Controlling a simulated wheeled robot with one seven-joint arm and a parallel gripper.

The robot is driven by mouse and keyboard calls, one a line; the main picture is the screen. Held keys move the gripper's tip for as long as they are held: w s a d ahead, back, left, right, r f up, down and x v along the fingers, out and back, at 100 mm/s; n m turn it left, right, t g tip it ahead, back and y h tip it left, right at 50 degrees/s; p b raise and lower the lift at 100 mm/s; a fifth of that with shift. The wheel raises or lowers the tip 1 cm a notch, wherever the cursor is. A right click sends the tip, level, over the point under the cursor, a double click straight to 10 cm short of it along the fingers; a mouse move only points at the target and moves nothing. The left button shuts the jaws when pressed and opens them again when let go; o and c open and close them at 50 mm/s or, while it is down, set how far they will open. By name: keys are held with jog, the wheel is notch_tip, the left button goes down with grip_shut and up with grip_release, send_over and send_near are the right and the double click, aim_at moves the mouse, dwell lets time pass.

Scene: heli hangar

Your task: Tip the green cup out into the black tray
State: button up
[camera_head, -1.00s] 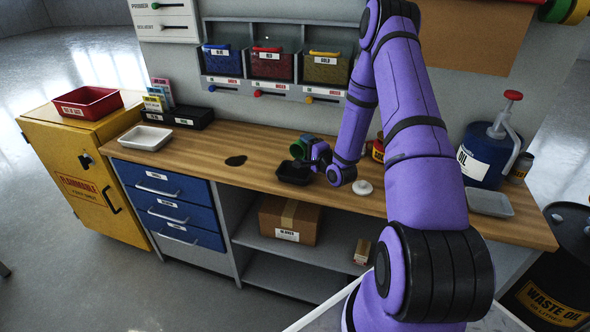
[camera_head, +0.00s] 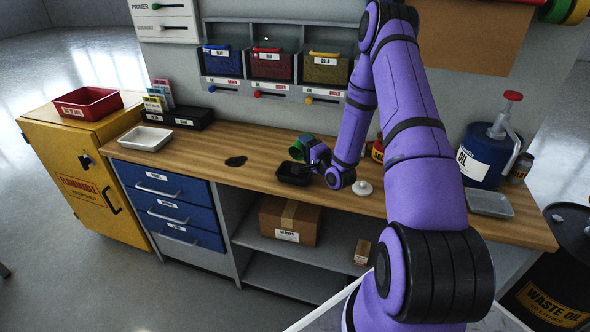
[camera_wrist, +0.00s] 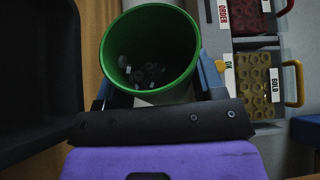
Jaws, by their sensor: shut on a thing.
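The green cup (camera_head: 299,149) is held above the back edge of the black tray (camera_head: 293,180). In the wrist view, the cup (camera_wrist: 150,20) has its mouth towards the camera, and several small grey metal pieces lie inside. My gripper (camera_wrist: 156,86) is shut on the cup, a finger on either side. In the head view my gripper (camera_head: 309,149) is small and partly hidden by my wrist. The cup looks tipped on its side; its exact tilt is hard to tell. The tray (camera_wrist: 40,75) fills the left of the wrist view.
The wooden bench (camera_head: 220,140) carries a dark patch (camera_head: 236,161) and a pale tray (camera_head: 146,138) to the left. A white round object (camera_head: 363,188) lies right of the black tray. The blue oil can (camera_head: 485,155) stands farther right. Wall bins (camera_head: 270,66) hang behind.

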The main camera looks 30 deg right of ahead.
jog(key=shift+s+a+r+n+t+y+b, duration=0.15)
jog(key=shift+a+r+n+t+b, duration=0.2)
jog(key=shift+n, duration=0.5)
jog(key=shift+s+a+r+n+t+y+b, duration=0.15)
jog(key=shift+a+n+t+b, duration=0.2)
jog(key=shift+n, duration=0.5)
dwell(2.0)
jog(key=m, duration=0.1)
jog(key=d+f+m+g, duration=0.1)
jog(key=m, duration=0.2)
jog(key=shift+w+d+f+g, duration=0.15)
jog(key=shift+w+d+g, duration=0.2)
jog(key=shift+g, duration=0.05)
jog(key=shift+m, duration=0.3)
